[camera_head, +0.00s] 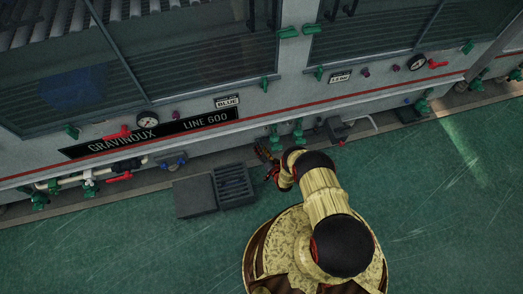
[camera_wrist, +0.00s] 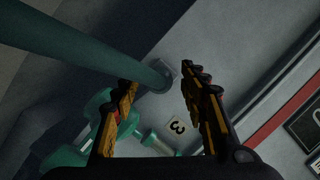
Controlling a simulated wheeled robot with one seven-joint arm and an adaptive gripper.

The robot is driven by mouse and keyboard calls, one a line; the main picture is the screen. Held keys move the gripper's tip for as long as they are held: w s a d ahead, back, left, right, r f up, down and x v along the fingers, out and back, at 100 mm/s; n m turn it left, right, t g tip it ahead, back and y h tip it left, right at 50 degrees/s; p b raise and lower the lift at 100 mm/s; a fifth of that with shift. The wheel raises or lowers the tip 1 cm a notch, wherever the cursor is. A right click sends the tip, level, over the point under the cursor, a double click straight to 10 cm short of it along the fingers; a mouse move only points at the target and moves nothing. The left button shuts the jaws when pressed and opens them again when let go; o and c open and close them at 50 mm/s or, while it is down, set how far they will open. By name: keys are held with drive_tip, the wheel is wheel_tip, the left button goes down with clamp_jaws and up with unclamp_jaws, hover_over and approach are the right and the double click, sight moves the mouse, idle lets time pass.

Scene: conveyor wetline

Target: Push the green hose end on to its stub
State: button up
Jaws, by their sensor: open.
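My gripper (camera_wrist: 158,78) is open in the wrist view, with its yellow and black fingers spread apart. A thick green tube (camera_wrist: 95,46) runs in from the upper left, and its end lies between or just beyond the fingertips, by a small grey plate. I cannot tell if this is the hose or a fixed pipe. A green fitting (camera_wrist: 72,156) is partly behind the left finger. A short pale-green stub (camera_wrist: 156,143) shows beside a label reading 3. In the head view my gripper (camera_head: 268,163) is low by the machine's base, near green fittings (camera_head: 298,136); contact cannot be told.
The long grey machine (camera_head: 285,95) carries gauges, red levers and green valves. A dark grate (camera_head: 233,185) and a dark box (camera_head: 194,197) are on the floor left of my gripper. The green floor (camera_head: 110,250) is clear in front.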

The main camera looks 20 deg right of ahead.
drive_tip(key=shift+s, duration=0.15)
drive_tip(key=v, duration=1.1)
drive_tip(key=shift+s+d+r, duration=0.1)
drive_tip(key=shift+s+d, duration=0.05)
drive_tip(key=shift+s, duration=0.2)
drive_tip(key=shift+s, duration=0.1)
